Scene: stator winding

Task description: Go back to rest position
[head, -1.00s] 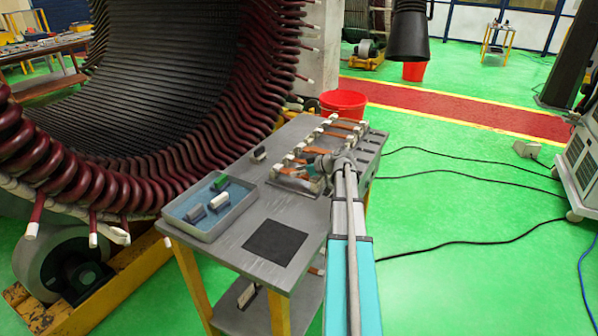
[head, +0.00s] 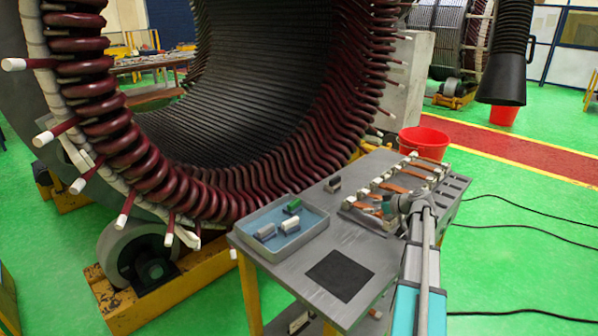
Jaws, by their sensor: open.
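My arm reaches up from the bottom right in the head view, with my gripper (head: 384,208) over the right part of the grey table (head: 325,226). The gripper is small and partly hidden behind my own wrist. It is beside a rack (head: 400,180) that carries several copper-coloured pieces with white ends. I cannot tell whether it touches the rack. No held object shows.
A blue tray (head: 262,252) with several small blocks, one green, stands on the table's left. A small grey block (head: 333,185) and a black square (head: 339,275) are also there. The large stator (head: 270,90) stands behind, a red bucket (head: 424,143) beyond the table.

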